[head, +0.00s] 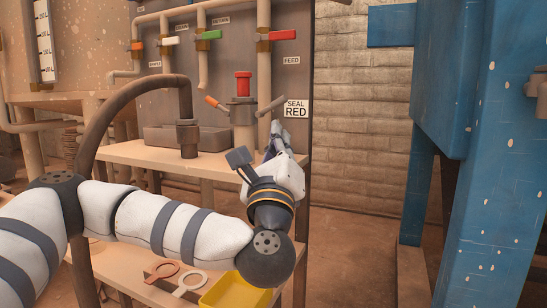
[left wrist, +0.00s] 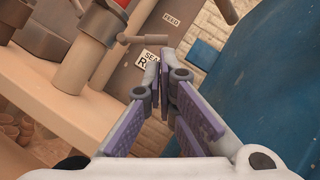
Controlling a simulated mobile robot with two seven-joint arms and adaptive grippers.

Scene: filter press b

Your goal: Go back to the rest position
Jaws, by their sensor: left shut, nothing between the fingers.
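My left arm reaches in from the left in the head view, in front of the wooden bench. My left gripper (head: 276,137) is at the bench's right end, below the SEAL RED sign. In the left wrist view my left gripper (left wrist: 162,70) shows its purple-padded fingers drawn together at the tips, with nothing between them. The fingers point toward the panel and are apart from the pipes there. My right gripper is in neither view.
The bench (head: 140,153) carries a red-topped valve (head: 243,86) and a curved brown hose (head: 130,88). Handled valves line the panel above. A yellow tray (head: 236,292) and two rings are on the lower shelf. A blue steel frame (head: 485,180) stands right, with open floor between.

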